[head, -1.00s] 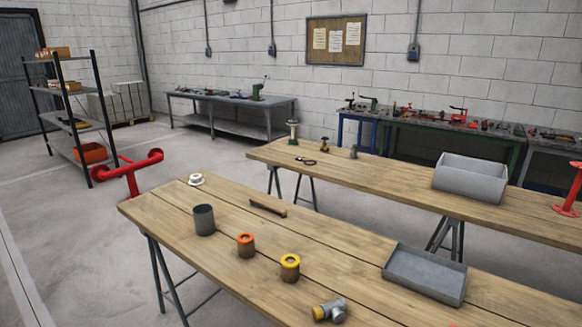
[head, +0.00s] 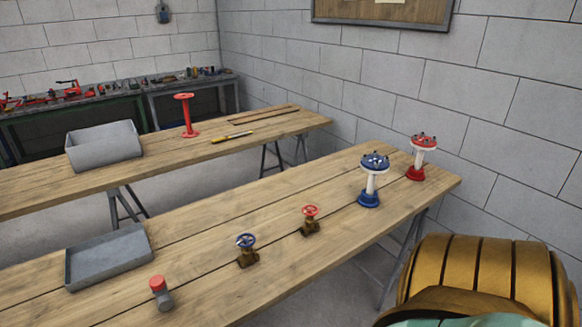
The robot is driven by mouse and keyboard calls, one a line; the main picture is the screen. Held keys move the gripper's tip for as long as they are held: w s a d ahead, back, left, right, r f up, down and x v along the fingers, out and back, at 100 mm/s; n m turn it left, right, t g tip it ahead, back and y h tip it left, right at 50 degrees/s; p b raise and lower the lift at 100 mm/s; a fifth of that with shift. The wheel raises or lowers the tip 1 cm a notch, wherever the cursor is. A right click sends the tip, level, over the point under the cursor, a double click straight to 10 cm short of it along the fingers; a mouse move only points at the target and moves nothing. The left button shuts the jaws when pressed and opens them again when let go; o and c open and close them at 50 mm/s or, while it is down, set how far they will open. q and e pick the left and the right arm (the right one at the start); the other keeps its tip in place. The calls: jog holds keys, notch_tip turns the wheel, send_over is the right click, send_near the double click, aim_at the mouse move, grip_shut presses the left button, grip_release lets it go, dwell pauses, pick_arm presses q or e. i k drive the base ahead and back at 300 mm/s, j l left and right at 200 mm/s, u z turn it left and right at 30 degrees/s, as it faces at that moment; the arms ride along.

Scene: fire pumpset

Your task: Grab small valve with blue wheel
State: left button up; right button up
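The small valve with the blue wheel (head: 246,250) stands upright on the near wooden table in the head view. It has a brass body and a blue handwheel on top. A similar small brass valve with a red wheel (head: 310,221) stands to its right and a little farther back. A larger blue and white valve stand (head: 370,180) is farther right on the same table. Neither of my grippers is in view. A gold and teal rounded part at the lower right looks like part of my own body.
The near table (head: 200,230) also holds a grey tray (head: 110,257), a grey fitting with a red cap (head: 160,293) and a red and white stand (head: 422,157). The far table holds a grey bin (head: 104,146), a red stand (head: 186,115) and a yellow tool (head: 232,136).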

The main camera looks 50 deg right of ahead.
aim_at(250, 256)
jog(key=z, duration=1.4)
